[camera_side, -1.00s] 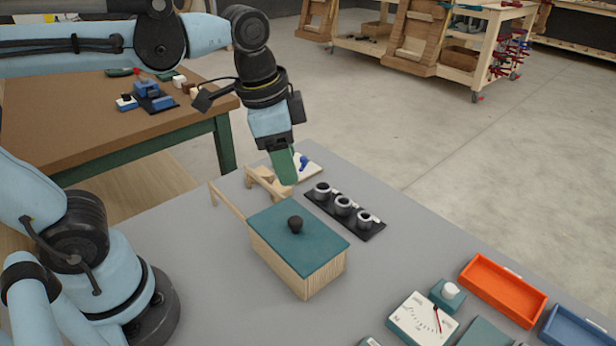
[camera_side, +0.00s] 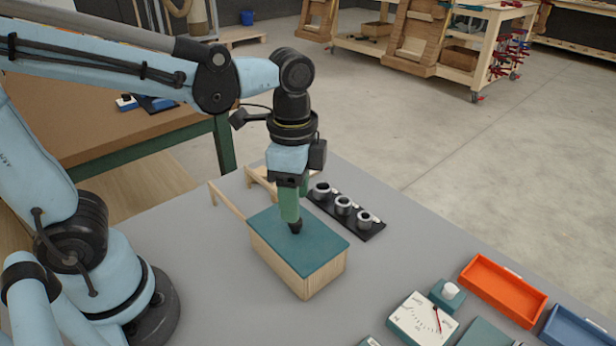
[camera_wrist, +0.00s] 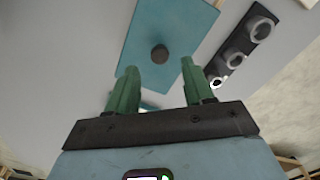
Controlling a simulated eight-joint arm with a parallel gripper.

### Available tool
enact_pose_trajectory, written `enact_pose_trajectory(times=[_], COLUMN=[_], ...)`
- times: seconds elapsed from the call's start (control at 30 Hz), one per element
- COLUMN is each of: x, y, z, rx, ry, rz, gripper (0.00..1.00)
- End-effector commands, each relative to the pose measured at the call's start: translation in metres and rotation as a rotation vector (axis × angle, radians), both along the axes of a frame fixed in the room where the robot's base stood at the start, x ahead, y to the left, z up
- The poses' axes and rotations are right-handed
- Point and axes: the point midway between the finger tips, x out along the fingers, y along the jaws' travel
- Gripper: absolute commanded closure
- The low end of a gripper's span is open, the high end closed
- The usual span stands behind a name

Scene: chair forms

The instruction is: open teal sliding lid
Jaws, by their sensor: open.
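The teal sliding lid (camera_side: 315,247) lies on top of a light wooden box (camera_side: 309,278) and covers it. A dark round knob (camera_side: 296,226) stands on the lid, its upper part hidden by the fingers in the side view. In the wrist view the lid (camera_wrist: 184,28) and its knob (camera_wrist: 159,54) lie ahead of the fingertips. My gripper (camera_side: 292,219) points down with its green fingers right at the knob. In the wrist view my gripper (camera_wrist: 165,78) has its two fingers apart, with nothing held between them. I cannot tell whether a finger touches the knob.
Wooden rails (camera_side: 228,200) reach back from the box. A black rack with several grey rings (camera_side: 344,208) stands close behind it. The grey table left of the box is clear.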

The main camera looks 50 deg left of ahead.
Motion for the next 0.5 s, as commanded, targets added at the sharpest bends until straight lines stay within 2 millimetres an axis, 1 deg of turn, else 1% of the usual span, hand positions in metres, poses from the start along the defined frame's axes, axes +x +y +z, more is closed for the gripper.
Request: enact_pose_trajectory(times=[0.03,0.2,0.3,0.5], x=[0.000,0.000,0.000,0.000], y=[0.000,0.000,0.000,0.000], z=[-0.007,-0.025,-0.032,-0.038], rx=[0.000,0.000,0.000,0.000], ry=[0.000,-0.001,-0.001,-0.001], rz=[0.000,0.000,0.001,0.001], gripper=[0.48,0.48,0.48,0.48])
